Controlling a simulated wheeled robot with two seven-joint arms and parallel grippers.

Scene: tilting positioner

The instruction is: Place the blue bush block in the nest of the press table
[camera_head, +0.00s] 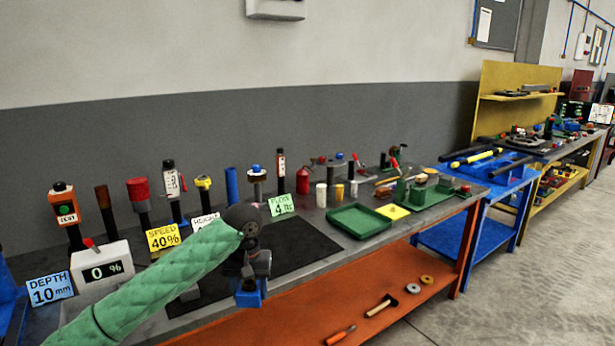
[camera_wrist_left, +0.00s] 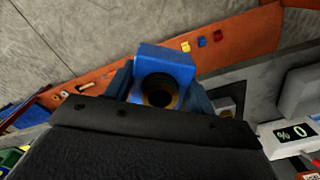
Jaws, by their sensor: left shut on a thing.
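The blue bush block (camera_head: 248,298) is held at the end of my left arm, in front of the bench's front edge in the head view. My left gripper (camera_head: 255,282) is shut on it. In the left wrist view the blue block (camera_wrist_left: 166,58) sits between the two fingers and shows a round, dark-lined bore. The orange lower shelf lies beyond it in that view. I cannot make out the nest of the press table; my green-sleeved arm covers part of the bench. My right gripper is not in view.
A dark mat (camera_head: 295,245) lies on the grey bench, with a small grey block (camera_head: 190,293) on it. Posts and signs line the back. A green tray (camera_head: 359,221) and a yellow plate (camera_head: 393,211) are to the right. A white "0 %" display (camera_head: 103,272) stands left.

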